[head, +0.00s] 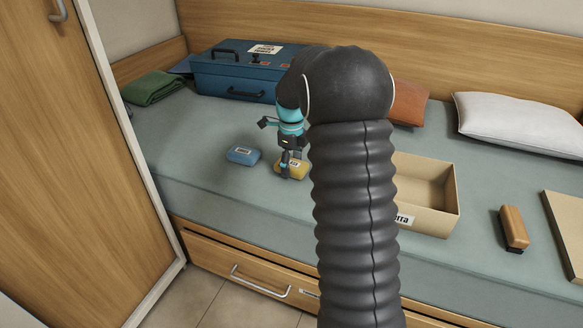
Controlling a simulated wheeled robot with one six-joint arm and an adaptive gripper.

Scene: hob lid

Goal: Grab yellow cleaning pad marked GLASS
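A yellow pad (296,172) lies flat on the grey-green bed surface, just left of my arm. It carries a small pale label, too small to read here. A blue pad (243,155) with a similar pale label lies to its left. My gripper (285,170) points down at the yellow pad, and a dark fingertip overlaps the pad's left part in the picture. I cannot tell whether it touches the pad. My arm hides the area to the right of the pad, and the gap between the fingers is not clear.
A blue toolbox (232,78) and a folded green cloth (153,87) are at the back left. An open cardboard box (440,212) and a wooden brush (514,229) are on the right. Pillows lie at the back. A wooden cabinet door (60,170) stands close at left.

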